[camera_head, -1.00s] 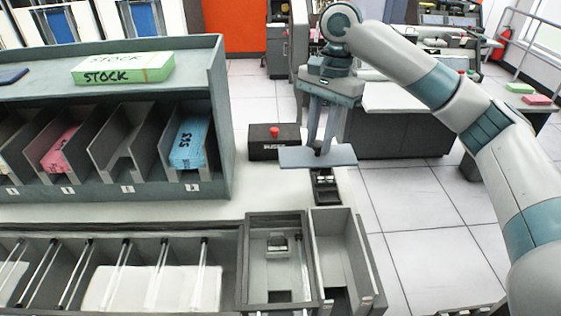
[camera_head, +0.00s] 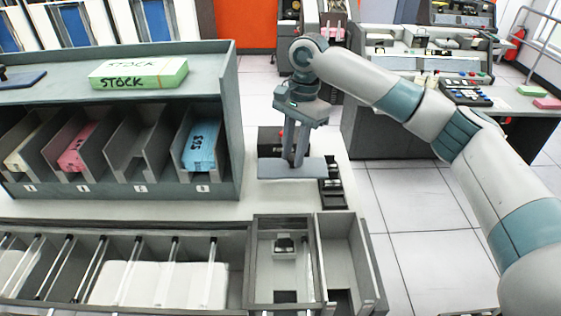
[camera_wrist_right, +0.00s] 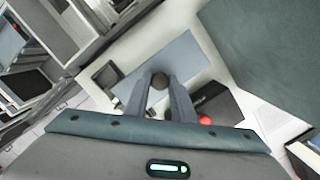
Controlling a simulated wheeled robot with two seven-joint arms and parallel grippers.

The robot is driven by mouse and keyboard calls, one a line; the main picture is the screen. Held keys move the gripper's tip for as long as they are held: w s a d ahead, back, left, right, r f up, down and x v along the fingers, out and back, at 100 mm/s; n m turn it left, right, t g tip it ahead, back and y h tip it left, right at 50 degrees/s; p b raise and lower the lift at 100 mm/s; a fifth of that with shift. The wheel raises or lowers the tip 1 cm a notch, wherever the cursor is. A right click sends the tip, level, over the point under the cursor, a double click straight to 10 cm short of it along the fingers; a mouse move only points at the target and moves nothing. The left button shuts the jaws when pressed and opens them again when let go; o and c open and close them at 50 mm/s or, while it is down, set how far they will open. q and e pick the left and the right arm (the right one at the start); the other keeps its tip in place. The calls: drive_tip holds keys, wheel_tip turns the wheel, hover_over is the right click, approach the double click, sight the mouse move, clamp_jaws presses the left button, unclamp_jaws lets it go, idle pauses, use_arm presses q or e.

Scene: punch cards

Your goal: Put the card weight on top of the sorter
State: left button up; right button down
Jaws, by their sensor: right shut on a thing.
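My right gripper (camera_head: 293,162) is shut on the dark knob of a flat grey-blue plate, the card weight (camera_head: 275,169), and holds it level in front of the red-button box. In the right wrist view the fingers (camera_wrist_right: 160,85) close around the knob and the plate (camera_wrist_right: 190,58) extends beyond them. A grey-green unit with numbered slots (camera_head: 232,95) stands to the left of the gripper. A low unit with rods and trays (camera_head: 247,240) is nearer. I cannot tell for certain which is the sorter. My left gripper is not in view.
A green STOCK block (camera_head: 138,74) and a dark blue plate (camera_head: 22,80) lie on the slotted unit's top, with bare room right of the block. The red-button box (camera_head: 269,141) is behind the weight. A small black tray (camera_head: 334,193) is at right.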

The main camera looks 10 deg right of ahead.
sight(280, 163)
drive_tip(key=w+a+f, duration=0.2)
drive_tip(key=a, duration=0.1)
drive_tip(key=shift+p, duration=0.4)
drive_tip(key=shift+f+p, duration=0.5)
drive_tip(key=shift+f, duration=0.15)
wheel_tip(280, 163, down, 2)
drive_tip(key=shift+p, duration=0.45)
drive_tip(key=shift+f, duration=0.4)
